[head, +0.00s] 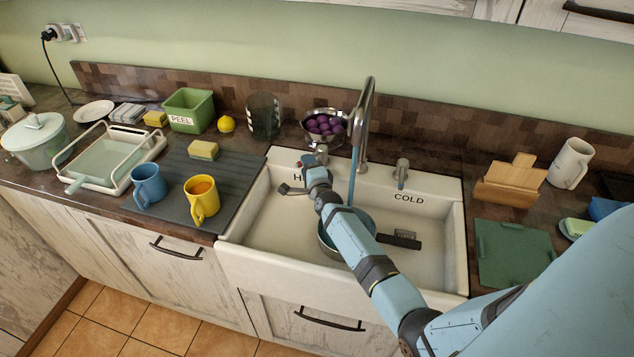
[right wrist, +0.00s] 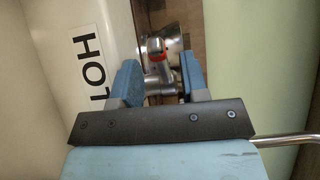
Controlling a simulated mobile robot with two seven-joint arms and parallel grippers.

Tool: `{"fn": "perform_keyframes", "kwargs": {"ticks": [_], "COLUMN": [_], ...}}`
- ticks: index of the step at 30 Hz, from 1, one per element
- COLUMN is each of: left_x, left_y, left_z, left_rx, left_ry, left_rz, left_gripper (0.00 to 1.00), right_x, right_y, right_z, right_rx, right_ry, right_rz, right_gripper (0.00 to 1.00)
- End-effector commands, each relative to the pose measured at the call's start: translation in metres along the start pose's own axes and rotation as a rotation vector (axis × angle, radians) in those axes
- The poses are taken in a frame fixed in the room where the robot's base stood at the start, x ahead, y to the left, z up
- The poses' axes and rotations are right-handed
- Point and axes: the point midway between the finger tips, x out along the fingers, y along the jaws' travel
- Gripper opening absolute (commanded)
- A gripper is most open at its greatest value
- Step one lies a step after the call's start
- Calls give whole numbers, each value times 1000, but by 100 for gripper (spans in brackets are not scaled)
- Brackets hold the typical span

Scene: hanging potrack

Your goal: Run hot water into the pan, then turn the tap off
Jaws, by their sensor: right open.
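The pan (head: 342,222) sits in the white sink (head: 262,212) under the spout, partly hidden by my right arm. Its dark handle (head: 400,240) points right. A blue stream of water (head: 353,175) falls from the tall spout (head: 368,110) towards the pan. The hot tap (right wrist: 157,62), with a red mark, stands at the sink's back left beside the HOT label. My right gripper (head: 314,166) is at this tap. In the right wrist view its open blue fingers lie on either side of the tap; contact is unclear. The cold tap (head: 402,170) stands to the right. My left gripper is out of view.
A steel bowl of purple fruit (head: 326,124) stands close behind the hot tap. A yellow mug (head: 202,198) and a blue mug (head: 148,184) stand left of the sink. A green board (head: 514,254) lies to the right. The sink's left part is mostly clear.

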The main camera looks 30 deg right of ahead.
Motion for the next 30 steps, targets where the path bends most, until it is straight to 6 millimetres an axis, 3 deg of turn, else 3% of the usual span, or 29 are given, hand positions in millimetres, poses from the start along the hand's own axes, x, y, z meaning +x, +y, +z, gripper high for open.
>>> {"fn": "perform_keyframes", "kwargs": {"ticks": [9,15,30], "left_x": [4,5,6], "left_y": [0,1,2], "left_z": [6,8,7], "left_rx": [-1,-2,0], "left_ry": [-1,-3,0], "left_rz": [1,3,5], "left_gripper": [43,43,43], "right_x": [-75,-104,-114], "right_y": [3,1,0], "right_z": [0,-1,-1], "right_rx": [1,1,0], "right_ry": [2,2,2], "right_rz": [1,0,0], "right_gripper": [40,40,40]}}
